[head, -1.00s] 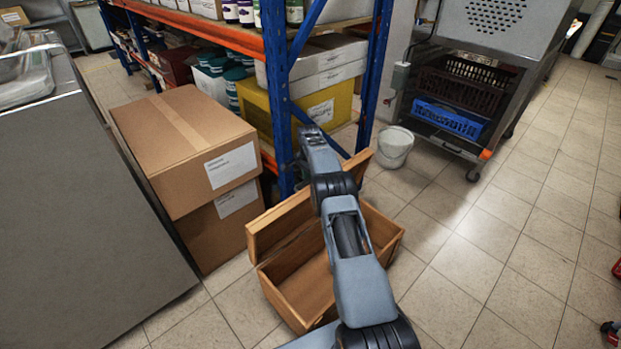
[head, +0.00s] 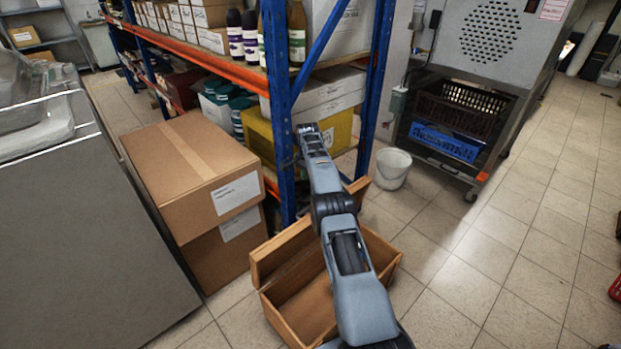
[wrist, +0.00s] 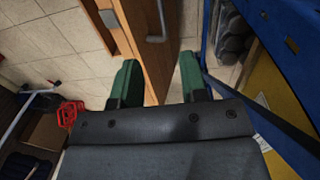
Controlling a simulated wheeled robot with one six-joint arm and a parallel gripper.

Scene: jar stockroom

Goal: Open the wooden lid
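A wooden box (head: 308,308) stands on the tiled floor in the head view, its inside showing. Its wooden lid (head: 281,249) stands raised along the box's far side, by the shelf post. My arm crosses in front of the box and hides the middle of the lid. My gripper's fingers are not clear in the head view. In the wrist view my gripper (wrist: 158,80) has its two green fingers apart. A wooden panel (wrist: 150,55) with a grey metal handle (wrist: 161,22) lies beyond and between them. I cannot tell whether the fingers touch it.
Two stacked cardboard boxes (head: 195,170) stand left of the wooden box. A blue and orange shelf rack (head: 283,120) stands close behind. A white bucket (head: 393,168) is behind to the right. A grey counter (head: 85,220) fills the left.

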